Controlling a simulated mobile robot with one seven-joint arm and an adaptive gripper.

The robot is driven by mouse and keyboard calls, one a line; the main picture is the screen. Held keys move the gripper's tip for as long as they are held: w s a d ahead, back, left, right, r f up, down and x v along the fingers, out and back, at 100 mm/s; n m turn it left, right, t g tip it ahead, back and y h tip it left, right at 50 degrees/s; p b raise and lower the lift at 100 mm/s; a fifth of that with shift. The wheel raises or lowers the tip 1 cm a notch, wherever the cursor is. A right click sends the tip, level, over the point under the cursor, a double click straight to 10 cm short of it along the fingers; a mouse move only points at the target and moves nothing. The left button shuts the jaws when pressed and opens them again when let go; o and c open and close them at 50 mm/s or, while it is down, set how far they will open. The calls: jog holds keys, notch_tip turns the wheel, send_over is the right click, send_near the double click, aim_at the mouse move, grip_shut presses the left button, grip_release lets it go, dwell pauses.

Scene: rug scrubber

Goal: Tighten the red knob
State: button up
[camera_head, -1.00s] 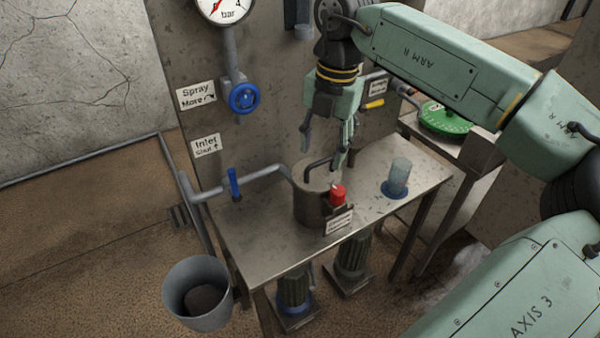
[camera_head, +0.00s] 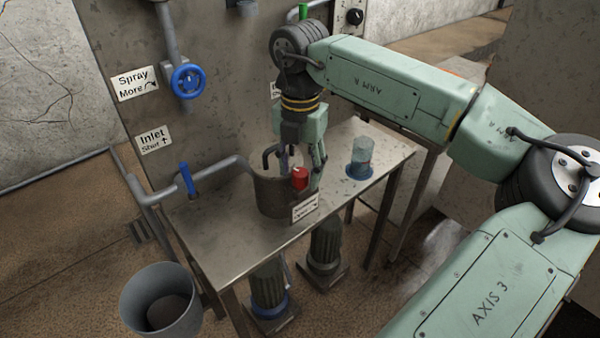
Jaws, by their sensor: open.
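The red knob (camera_head: 300,178) sits on the front right side of a metal pot (camera_head: 270,196) on the metal bench. A white label (camera_head: 305,208) is below the knob. My gripper (camera_head: 302,178) points down over the pot, its fingers apart. One finger is behind and left of the knob, and the other is just right of it. Whether either finger touches the knob cannot be told. The pot's dark handle (camera_head: 268,156) rises beside the left finger and is partly hidden by the gripper.
A blue-lever valve (camera_head: 187,179) on the inlet pipe and a blue handwheel (camera_head: 188,81) are at left. A grey bucket (camera_head: 160,300) is on the floor. The bench front is clear.

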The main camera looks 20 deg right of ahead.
jog(key=shift+c, duration=0.5)
grip_shut()
